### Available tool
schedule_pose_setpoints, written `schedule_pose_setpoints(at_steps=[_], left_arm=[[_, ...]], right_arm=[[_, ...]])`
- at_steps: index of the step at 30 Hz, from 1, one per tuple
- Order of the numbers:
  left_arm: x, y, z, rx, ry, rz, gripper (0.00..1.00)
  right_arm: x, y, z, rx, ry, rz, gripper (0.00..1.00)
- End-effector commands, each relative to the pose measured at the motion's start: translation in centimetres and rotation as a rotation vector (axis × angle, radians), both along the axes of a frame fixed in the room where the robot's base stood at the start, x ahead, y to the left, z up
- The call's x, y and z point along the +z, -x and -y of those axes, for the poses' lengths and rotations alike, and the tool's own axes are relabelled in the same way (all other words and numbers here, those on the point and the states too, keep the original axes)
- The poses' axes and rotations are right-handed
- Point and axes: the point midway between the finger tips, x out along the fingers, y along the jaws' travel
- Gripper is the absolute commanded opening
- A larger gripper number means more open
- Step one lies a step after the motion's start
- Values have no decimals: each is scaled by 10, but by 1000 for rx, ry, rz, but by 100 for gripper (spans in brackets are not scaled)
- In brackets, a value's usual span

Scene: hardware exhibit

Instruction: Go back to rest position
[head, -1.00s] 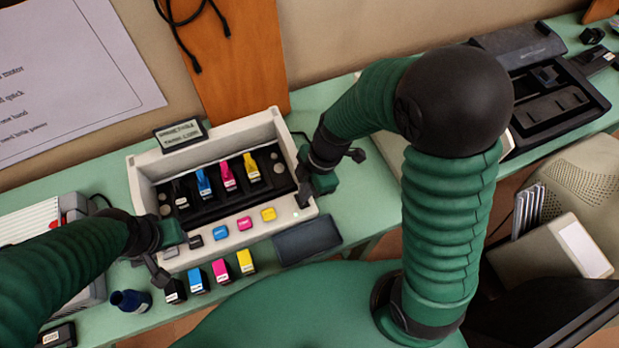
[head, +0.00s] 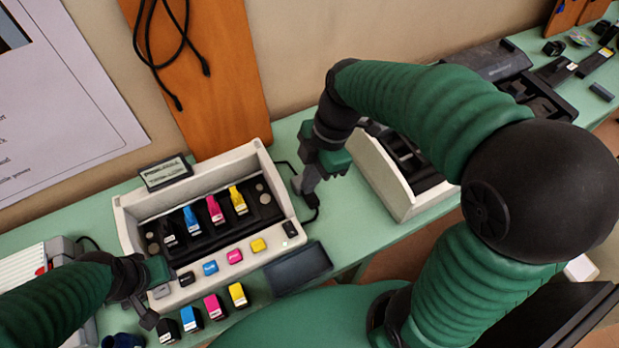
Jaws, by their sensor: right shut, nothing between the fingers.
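My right gripper (head: 306,188) is shut and empty. It hangs above the green bench, just right of the white cartridge machine (head: 125,222), apart from it. My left gripper (head: 150,302) is at the machine's front left corner; its fingers are too small and overlapped to tell open from shut. The machine holds a black cartridge (head: 170,234), a cyan one (head: 192,220), a magenta one (head: 214,210) and a yellow one (head: 238,202) in its dark tray. A small green light shows at its front right.
Several ink cartridges (head: 214,306) stand on the bench before the machine, beside a dark flat pad (head: 298,268). A dark blue bottle (head: 122,341) is at the bottom left. A second white device (head: 385,180) stands right of my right gripper. Bare bench (head: 345,225) lies between the machines.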

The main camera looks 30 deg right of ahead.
Motion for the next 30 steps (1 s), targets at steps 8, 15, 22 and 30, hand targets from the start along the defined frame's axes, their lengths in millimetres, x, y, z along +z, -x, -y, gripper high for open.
schedule_pose_setpoints(at_steps=[8, 15, 22, 30], left_arm=[[0, 0, 0, 0, 0, 0, 36], [0, 0, 0, 0, 0, 0, 36], [0, 0, 0, 0, 0, 0, 36], [0, 0, 0, 0, 0, 0, 36]], right_arm=[[0, 0, 0, 0, 0, 0, 0], [-17, 4, 5, -195, 49, -33, 0], [-55, 14, 20, -750, 141, -66, 0], [-88, 25, 28, -1362, 109, -45, 0]])
